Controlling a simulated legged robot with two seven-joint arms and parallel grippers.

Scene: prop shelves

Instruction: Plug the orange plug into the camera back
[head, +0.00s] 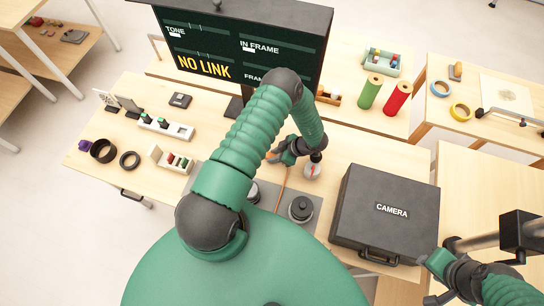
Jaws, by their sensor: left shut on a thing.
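My left gripper (277,155) is shut near the middle of the table, below the monitor. An orange cable (283,184) runs down from its fingers towards the grey mat (316,210). The orange plug itself cannot be made out at the fingers. A round dark item (300,208) stands on the mat, and another (253,192) is partly covered by my left arm. I cannot tell a camera back among them; my arm and body hide part of the mat. My right arm reaches in at the lower right, and its dark end (450,245) does not show clear fingers.
A black case marked CAMERA (390,210) stands right of the mat. The monitor (240,50) reads NO LINK. A white power strip (166,127), tape rings (103,151) and small items lie at left. Green (370,91) and red (397,99) rolls stand behind.

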